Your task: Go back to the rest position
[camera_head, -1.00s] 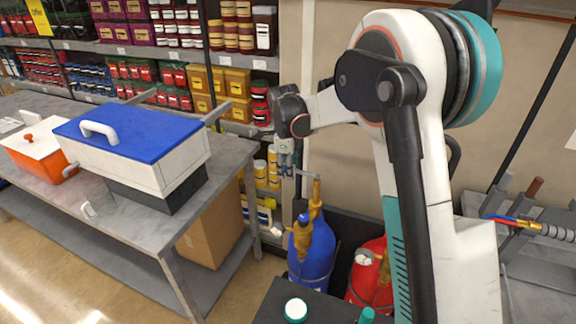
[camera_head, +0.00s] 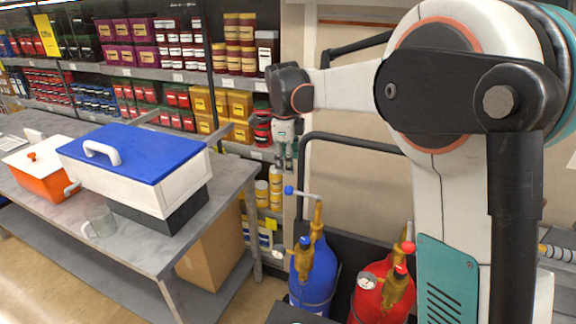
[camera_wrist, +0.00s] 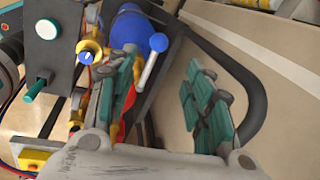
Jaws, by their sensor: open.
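My gripper (camera_head: 284,160) hangs pointing down at the end of my arm, above and slightly left of the gas bottles in the head view. In the wrist view the two teal-padded fingers of my gripper (camera_wrist: 165,105) stand wide apart with nothing between them. The blue bottle (camera_head: 312,270) with its brass valve is below and to the right of my gripper, and a part of it shows in the wrist view (camera_wrist: 130,28). The red bottle (camera_head: 368,302) stands to its right, partly hidden by my arm.
Stocked shelves (camera_head: 185,75) stand behind. A black tube frame (camera_head: 350,140) rises behind the bottles. A cardboard box (camera_head: 212,250) sits under the table.

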